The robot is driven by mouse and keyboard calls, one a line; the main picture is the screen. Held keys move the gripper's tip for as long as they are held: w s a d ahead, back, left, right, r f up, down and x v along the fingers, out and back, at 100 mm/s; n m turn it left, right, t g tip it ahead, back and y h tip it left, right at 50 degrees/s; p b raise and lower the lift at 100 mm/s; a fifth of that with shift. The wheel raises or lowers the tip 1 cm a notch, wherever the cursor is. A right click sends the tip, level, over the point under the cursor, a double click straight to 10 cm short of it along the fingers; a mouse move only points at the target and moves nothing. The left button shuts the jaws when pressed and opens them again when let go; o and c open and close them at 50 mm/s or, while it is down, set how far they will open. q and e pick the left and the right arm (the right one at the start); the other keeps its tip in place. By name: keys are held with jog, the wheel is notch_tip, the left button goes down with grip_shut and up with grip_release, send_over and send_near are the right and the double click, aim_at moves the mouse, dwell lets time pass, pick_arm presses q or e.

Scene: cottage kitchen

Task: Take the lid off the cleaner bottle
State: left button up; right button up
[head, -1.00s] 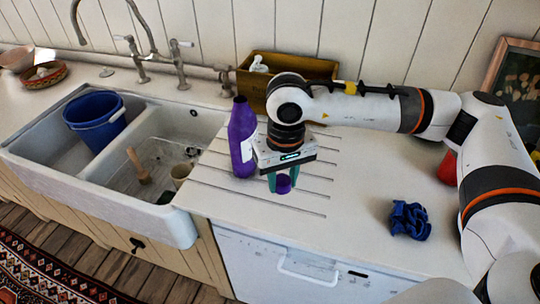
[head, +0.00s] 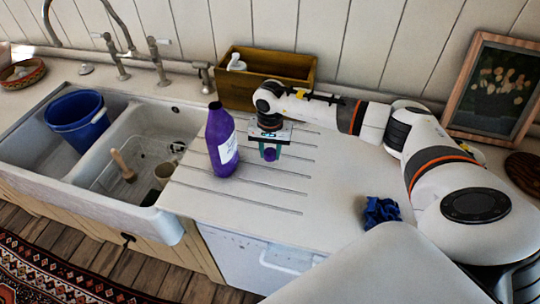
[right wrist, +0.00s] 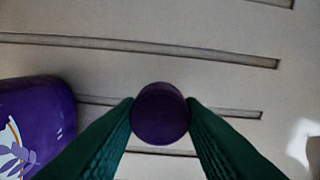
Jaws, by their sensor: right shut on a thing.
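The purple cleaner bottle (head: 218,148), with a white label, stands upright on the grooved white drainboard to the right of the sink. Its top shows no lid on it. My right gripper (head: 270,150) is just right of the bottle, apart from it, pointing down. It is shut on the small purple lid (head: 270,155). In the right wrist view the lid (right wrist: 160,113) sits between the two green fingertips, above the grooves, and part of the bottle (right wrist: 30,115) shows at the left edge. My left gripper is not in view.
A wooden box (head: 290,70) with a white pump bottle stands behind, against the wall. A crumpled blue cloth (head: 381,211) lies to the right. The sink at left holds a blue bucket (head: 77,120). A framed picture (head: 495,90) leans at the right. Counter between gripper and cloth is clear.

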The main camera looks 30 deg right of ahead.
aim_at(270, 152)
notch_tip(270, 152, down, 3)
jog(key=shift+a+f+p, duration=0.1)
jog(key=shift+a+p, duration=0.05)
jog(key=shift+p, duration=0.4)
jog(key=shift+f, duration=0.1)
jog(key=shift+f+b, duration=0.15)
jog(key=shift+b, duration=0.15)
jog(key=o, duration=1.1)
